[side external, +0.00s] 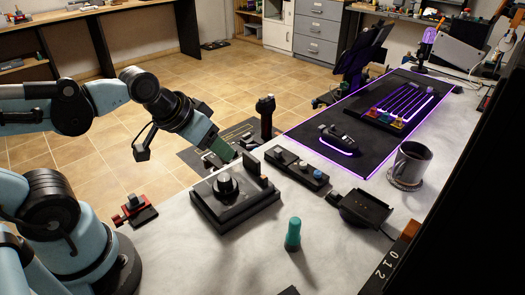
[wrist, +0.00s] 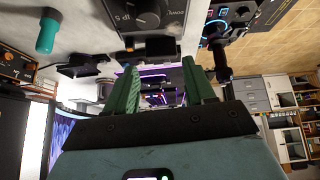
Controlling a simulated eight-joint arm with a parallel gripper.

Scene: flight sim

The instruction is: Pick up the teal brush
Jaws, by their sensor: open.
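The teal brush (side external: 293,235) stands upright on the grey tabletop (side external: 240,262), in front of the black box with a round knob (side external: 226,190). It also shows in the wrist view (wrist: 46,32), at the upper left, outside the span of my fingers. My gripper (side external: 219,155) is above and behind the knob box, to the left of the brush and well apart from it. In the wrist view my gripper's two green fingers (wrist: 163,82) are spread with nothing between them.
A joystick (side external: 265,115) and a switch panel (side external: 297,170) stand near the knob box. A black cradle (side external: 363,208) is right of the brush. A mug (side external: 411,162), a mouse (side external: 336,137) and a lit keyboard (side external: 407,104) are farther back. The tabletop around the brush is clear.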

